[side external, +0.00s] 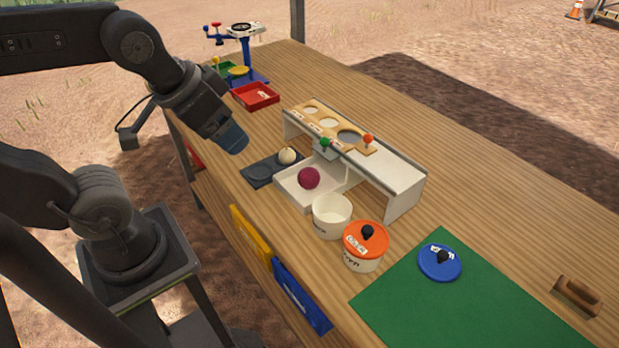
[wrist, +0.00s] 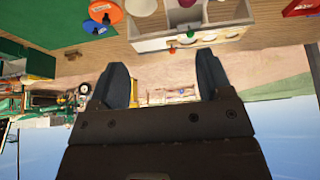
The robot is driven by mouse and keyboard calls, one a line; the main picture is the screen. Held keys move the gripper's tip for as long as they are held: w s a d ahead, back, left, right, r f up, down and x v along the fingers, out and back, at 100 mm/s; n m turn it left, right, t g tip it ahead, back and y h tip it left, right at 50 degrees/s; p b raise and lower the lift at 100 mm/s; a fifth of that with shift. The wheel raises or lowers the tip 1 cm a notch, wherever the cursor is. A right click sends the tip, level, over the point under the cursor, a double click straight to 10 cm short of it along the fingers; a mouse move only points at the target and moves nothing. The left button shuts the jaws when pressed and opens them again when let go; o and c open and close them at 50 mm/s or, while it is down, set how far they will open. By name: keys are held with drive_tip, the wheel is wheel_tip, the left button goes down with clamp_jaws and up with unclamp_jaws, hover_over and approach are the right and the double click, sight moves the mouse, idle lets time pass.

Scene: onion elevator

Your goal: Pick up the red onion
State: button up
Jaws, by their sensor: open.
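The red onion (side external: 309,178) is a round purple ball sitting in a white open tray (side external: 291,199) in front of the white raised stand. In the wrist view only a bit of the onion (wrist: 186,2) shows at the top edge. My gripper (side external: 236,142) hangs in the air above the table's near edge, to the left of the onion and apart from it. In the wrist view its two dark fingers (wrist: 163,85) are spread with nothing between them.
A white onion (side external: 287,155) sits on a dark plate (side external: 257,175). The raised stand (side external: 404,180) is behind the tray. A white pot (side external: 332,217) and an orange-lidded pot (side external: 364,251) stand to the right. A red tray (side external: 256,97) is farther back. A blue lid (side external: 440,262) lies on a green mat (side external: 480,310).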

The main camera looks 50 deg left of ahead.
drive_tip(key=w+a+f+m+y, duration=0.2)
drive_tip(key=w+a+f+m, duration=0.15)
drive_tip(key=m, duration=2.85)
approach(307, 174)
drive_tip(key=shift+y, duration=0.3)
drive_tip(key=x, duration=0.5)
drive_tip(key=shift+s+d+f, duration=0.1)
drive_tip(key=shift+d+f, duration=0.2)
drive_tip(key=shift+f, duration=0.1)
drive_tip(key=shift+n+t, duration=0.3)
drive_tip(key=shift+x, duration=3.4)
drive_tip(key=shift+a+r, duration=0.1)
drive_tip(key=shift+r, duration=0.05)
drive_tip(key=shift+c, duration=0.2)
